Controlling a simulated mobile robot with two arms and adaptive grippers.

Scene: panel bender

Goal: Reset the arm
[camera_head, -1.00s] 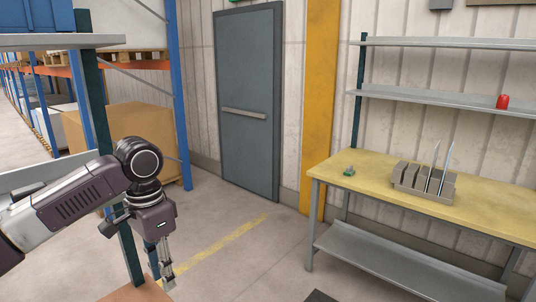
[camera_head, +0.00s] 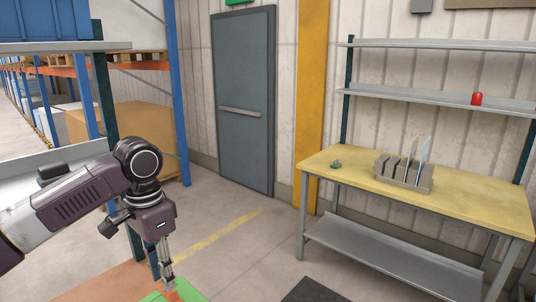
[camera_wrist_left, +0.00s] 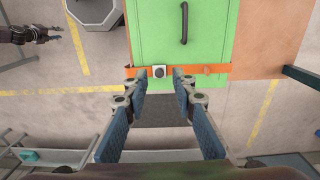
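My left gripper (camera_head: 165,263) hangs downward from the left arm in the head view, beside the dark green rack post. A corner of the green panel also shows at the bottom of the head view (camera_head: 188,295). My right gripper (camera_wrist_left: 45,34) shows small and dark at the upper left of the wrist view; its opening is unclear.
A yellow-topped workbench (camera_head: 460,197) stands at the right with a slotted grey holder (camera_head: 405,175) carrying thin plates. A grey shelf (camera_head: 60,47) of the rack is close to my left arm. The floor before the door is clear.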

